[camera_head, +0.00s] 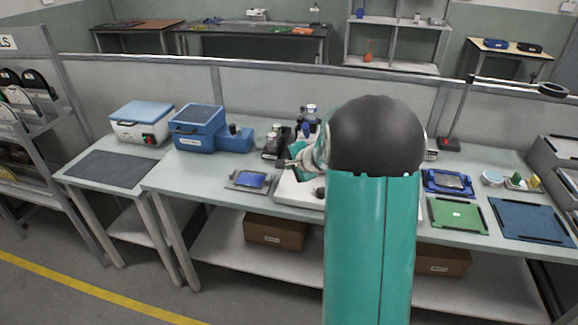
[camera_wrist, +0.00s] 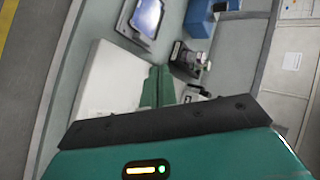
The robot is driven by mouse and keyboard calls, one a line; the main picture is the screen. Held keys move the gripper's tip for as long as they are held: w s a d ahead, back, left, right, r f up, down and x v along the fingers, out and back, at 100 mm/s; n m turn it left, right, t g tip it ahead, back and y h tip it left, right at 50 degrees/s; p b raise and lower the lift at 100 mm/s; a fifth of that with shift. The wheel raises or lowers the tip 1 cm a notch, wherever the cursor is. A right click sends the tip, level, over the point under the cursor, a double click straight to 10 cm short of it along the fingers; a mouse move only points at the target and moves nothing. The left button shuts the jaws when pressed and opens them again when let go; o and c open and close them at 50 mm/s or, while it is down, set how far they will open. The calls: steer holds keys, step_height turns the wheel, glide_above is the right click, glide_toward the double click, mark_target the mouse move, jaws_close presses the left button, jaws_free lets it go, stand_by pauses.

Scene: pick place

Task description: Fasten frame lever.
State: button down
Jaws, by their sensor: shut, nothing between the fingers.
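My gripper (camera_wrist: 157,86) is shut and empty in the wrist view, its two green fingers together over the right edge of a white board. In the head view my arm hides most of the area in front of it. I cannot clearly pick out a frame lever. A grey holder with a blue-screened plate (camera_head: 250,180) lies left of the arm in the head view; it also shows at the top of the wrist view (camera_wrist: 146,18), apart from my gripper. A blue frame fixture (camera_head: 430,187) lies right of the arm.
The white board (camera_wrist: 107,82) lies on the bench (camera_head: 190,180), partly behind my arm. A blue box (camera_head: 198,130) and dark equipment (camera_head: 272,148) stand behind. A green mat (camera_head: 456,214) and blue mat (camera_head: 532,221) lie at right. Bare bench shows left of the grey holder.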

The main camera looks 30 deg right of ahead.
steer(key=shift+s+a+r, duration=0.55)
steer(key=shift+s+r, duration=0.2)
steer(key=shift+s, duration=0.05)
steer(key=shift+s+a+r, duration=0.55)
steer(key=shift+s+r, duration=0.2)
steer(key=shift+s, duration=0.1)
